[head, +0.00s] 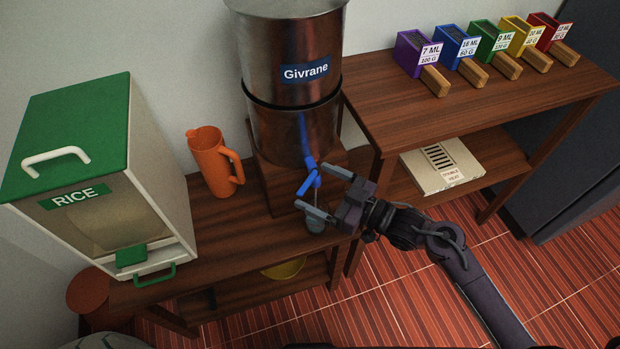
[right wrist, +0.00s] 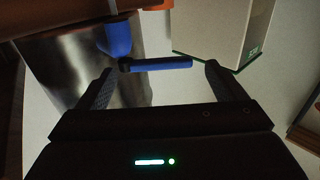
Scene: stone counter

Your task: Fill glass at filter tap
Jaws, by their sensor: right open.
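The steel water filter (head: 290,120), labelled Givrane, stands on a wooden block on the counter. Its blue tap (head: 308,180) sticks out at the lower front. A small greyish, see-through vessel (head: 317,224), which looks like the glass, is below the tap, partly hidden by a finger. My right gripper (head: 318,190) is open at the tap, with one finger on each side of it. In the right wrist view the blue tap handle (right wrist: 162,64) lies crosswise between the fingertips; I cannot tell whether they touch it. My left gripper is not in view.
A rice dispenser (head: 100,180) and an orange jug (head: 212,165) stand left of the filter. Several coloured scoops (head: 420,55) line the higher table at right. A flat white box (head: 440,165) is on its lower shelf. A yellow bowl (head: 285,268) is under the counter.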

